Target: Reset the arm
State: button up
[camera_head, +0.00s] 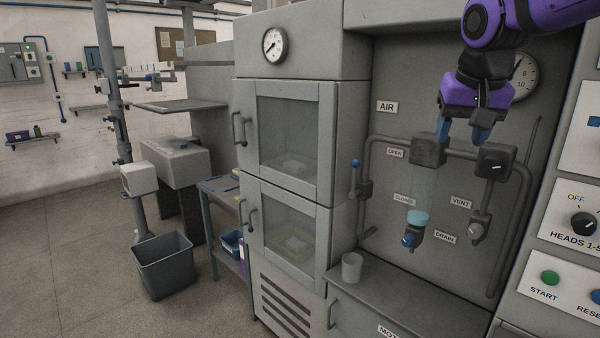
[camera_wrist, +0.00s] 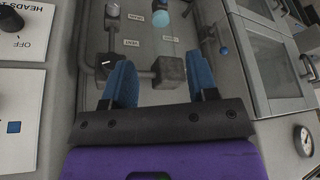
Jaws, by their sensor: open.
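My gripper (camera_head: 464,137) is at the upper right in the head view, below my purple wrist. Its two blue fingers point down in front of the grey air panel (camera_head: 440,90). In the wrist view my gripper (camera_wrist: 162,68) has its fingers spread wide, with nothing held between them. I cannot tell how much gap separates the fingers from the block.
A cup (camera_head: 352,267) stands on the ledge. A glazed cabinet (camera_head: 288,135) is left; a control panel (camera_head: 575,225) is right. Open floor lies far left, around a bin (camera_head: 165,268).

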jog(key=s+d+f+n, duration=0.1)
jog(key=s+f, duration=0.3)
jog(key=s, duration=0.6)
jog(key=s+d+f+n, duration=0.1)
jog(key=s+f, duration=0.3)
jog(key=s, duration=0.6)
jog(key=shift+s+d+f+n+t+y, duration=0.15)
jog(key=shift+s+d+n+t+y, duration=0.25)
jog(key=shift+d, duration=0.05)
